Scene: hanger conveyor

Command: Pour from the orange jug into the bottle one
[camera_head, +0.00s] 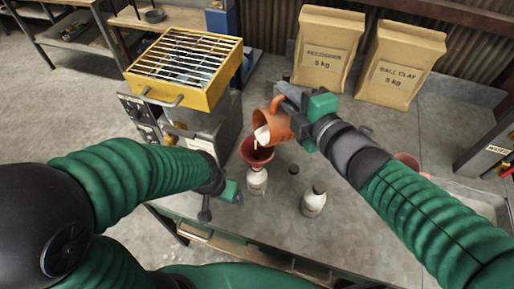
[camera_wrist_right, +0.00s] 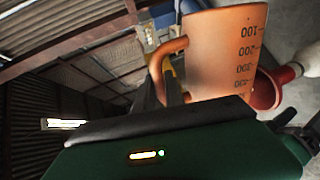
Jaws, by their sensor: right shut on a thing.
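The orange jug (camera_head: 283,127) is tilted to the left, its mouth over a red funnel (camera_head: 254,157). White liquid shows at its mouth, with a thin stream toward the funnel. The funnel sits in the neck of a white bottle (camera_head: 257,183). My right gripper (camera_head: 293,100) is shut on the jug, by its handle side. The right wrist view shows the jug (camera_wrist_right: 212,55) with printed level marks, and the funnel (camera_wrist_right: 265,92) beyond it. A second bottle (camera_head: 313,201) stands to the right. My left gripper (camera_head: 221,192) is left of the funnelled bottle; its jaws are unclear.
A small dark cap (camera_head: 294,170) lies between the bottles. A yellow grill-topped unit (camera_head: 186,75) stands at the left. Two paper bags, one (camera_head: 326,52) and a Ball Clay bag (camera_head: 401,62), stand behind. A metal tray (camera_head: 480,205) is at the right.

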